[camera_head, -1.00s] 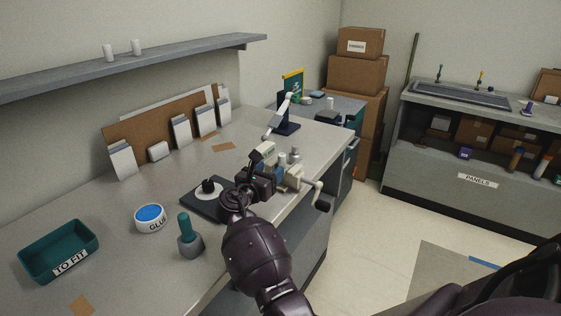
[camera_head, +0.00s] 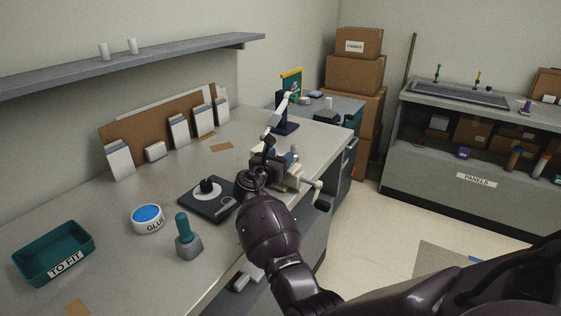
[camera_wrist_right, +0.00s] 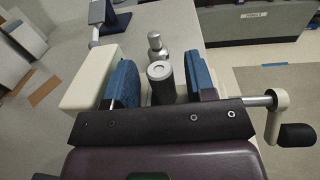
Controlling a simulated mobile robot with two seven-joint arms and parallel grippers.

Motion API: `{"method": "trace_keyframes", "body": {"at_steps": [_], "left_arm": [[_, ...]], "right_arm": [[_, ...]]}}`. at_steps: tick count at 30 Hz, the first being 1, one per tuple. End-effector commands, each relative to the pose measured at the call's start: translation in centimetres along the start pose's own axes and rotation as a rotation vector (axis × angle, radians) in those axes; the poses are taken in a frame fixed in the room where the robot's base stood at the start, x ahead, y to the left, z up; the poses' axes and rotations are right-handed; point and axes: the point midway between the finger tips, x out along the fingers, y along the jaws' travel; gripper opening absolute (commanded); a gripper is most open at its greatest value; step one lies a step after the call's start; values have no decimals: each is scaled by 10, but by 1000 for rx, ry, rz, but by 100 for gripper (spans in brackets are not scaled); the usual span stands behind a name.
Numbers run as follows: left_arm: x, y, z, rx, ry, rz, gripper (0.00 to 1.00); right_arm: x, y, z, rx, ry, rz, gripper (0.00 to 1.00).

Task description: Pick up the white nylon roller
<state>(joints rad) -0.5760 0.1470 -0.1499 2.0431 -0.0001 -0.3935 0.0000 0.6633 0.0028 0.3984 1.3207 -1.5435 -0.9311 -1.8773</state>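The roller (camera_wrist_right: 160,74) is a short upright cylinder; it looks grey and shaded in the right wrist view. It stands between the blue finger pads of my right gripper (camera_wrist_right: 161,82), with a small gap on each side. The right gripper also shows in the head view (camera_head: 283,160), low over the cream vise (camera_head: 292,180), where it hides the roller. The right gripper is open around the roller. A shiny metal piece (camera_wrist_right: 157,46) stands just beyond the roller. My left gripper is out of view.
The vise's crank handle (camera_head: 322,200) juts out at the bench's front edge. A black plate (camera_head: 214,210), a glue tub (camera_head: 149,218), a green-handled tool (camera_head: 187,238) and a teal tray (camera_head: 52,254) are on the bench. Two white cylinders (camera_head: 132,46) stand on the shelf.

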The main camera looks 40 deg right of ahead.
Motion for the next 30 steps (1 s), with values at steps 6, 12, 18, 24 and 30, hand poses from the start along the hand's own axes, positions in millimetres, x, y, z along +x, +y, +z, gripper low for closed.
{"method": "trace_keyframes", "body": {"at_steps": [6, 12, 18, 24, 30], "left_arm": [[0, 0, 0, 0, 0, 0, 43], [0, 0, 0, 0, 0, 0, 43], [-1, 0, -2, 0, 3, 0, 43], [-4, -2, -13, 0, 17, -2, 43], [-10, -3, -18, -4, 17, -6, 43]], "right_arm": [[0, 0, 0, 0, 0, 0, 16], [0, 0, 0, 0, 0, 0, 0], [0, 0, 5, 1, -1, 0, 0], [0, 0, 36, 6, -4, 0, 0], [-1, 0, 87, 9, -4, 0, 0]]}}
